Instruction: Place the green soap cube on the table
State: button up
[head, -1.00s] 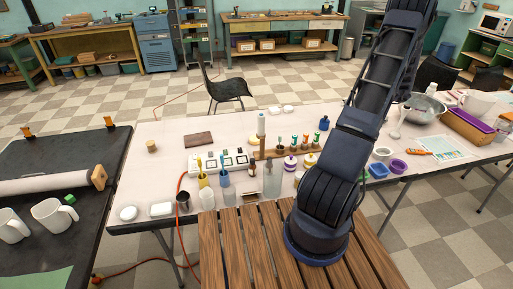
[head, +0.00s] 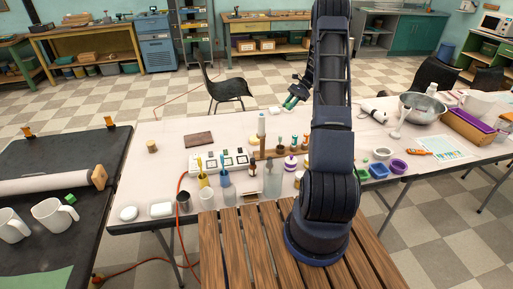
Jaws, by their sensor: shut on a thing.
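My gripper (head: 294,95) is in the head view above the far edge of the pale table (head: 160,185). It is shut on a small green thing (head: 290,103) at its fingertips. The thing is too small here to tell whether it is the green soap cube. Some room shows around it, and I cannot tell its exact height above the table. A separate small green block (head: 70,198) lies on the dark table (head: 90,160) at the left, beside a white mug (head: 55,216).
A wooden rack with small bottles (head: 283,153), a white tray (head: 217,161) and several bottles fill the middle of the pale table. A brown board (head: 199,139) lies at the left. A steel bowl (head: 422,106) stands right. Bare tabletop shows around the board.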

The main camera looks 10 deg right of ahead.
jog(key=s+a+n+g+h, duration=0.3)
jog(key=a+n+h, duration=0.5)
jog(key=a, duration=1.2)
jog(key=s+a+n+g+h, duration=0.25)
jog(key=a+n+h, duration=0.65)
jog(key=a, duration=1.1)
jog(key=s+a+r+n+t+h, duration=0.1)
jog(key=s+a+n+t, duration=0.6)
jog(key=a, duration=0.5)
jog(key=s+a+r+n+t+h, duration=0.15)
jog(key=s+a+n, duration=0.35)
jog(key=s+a, duration=0.5)
jog(key=s+a+r+n+t, duration=0.2)
jog(key=s+a+n+t, duration=0.45)
jog(key=a, duration=0.65)
send_near(149, 191)
jog(key=shift+g, duration=0.45)
jog(key=x, duration=0.5)
jog(key=shift+w+r, duration=0.25)
jog(key=shift+w, duration=0.15)
jog(key=shift+f, duration=0.1)
jog(key=o, duration=1)
jog(key=shift+o, duration=0.2)
